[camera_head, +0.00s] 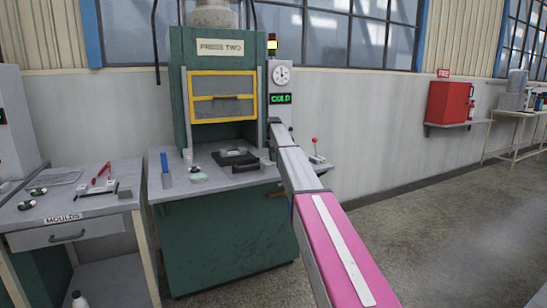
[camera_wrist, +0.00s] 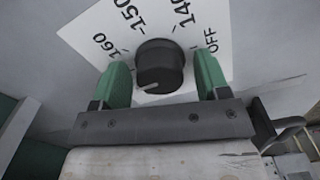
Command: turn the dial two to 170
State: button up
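In the wrist view the dial's black round knob (camera_wrist: 160,66) sits on a white scale plate (camera_wrist: 155,22) marked 140, 150, 160 and OFF. A pale pointer line on the knob points down and left, past the 160 mark. No 170 mark is readable; the left finger covers part of the plate there. My gripper (camera_wrist: 162,72) has green fingers, one on each side of the knob, with a narrow gap showing on both sides. In the head view my arm reaches to the front of PRESS TWO (camera_head: 185,100), hiding the gripper and dial.
A round gauge (camera_head: 282,75) and a display reading COLD (camera_head: 281,99) are above my arm's far end. The MOULDS bench (camera_head: 80,215) is at left. The floor at right is clear.

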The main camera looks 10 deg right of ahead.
notch_tip(320, 180, up, 10)
jog(key=shift+r, duration=0.4)
dwell(0.3)
jog(key=shift+s, duration=0.15)
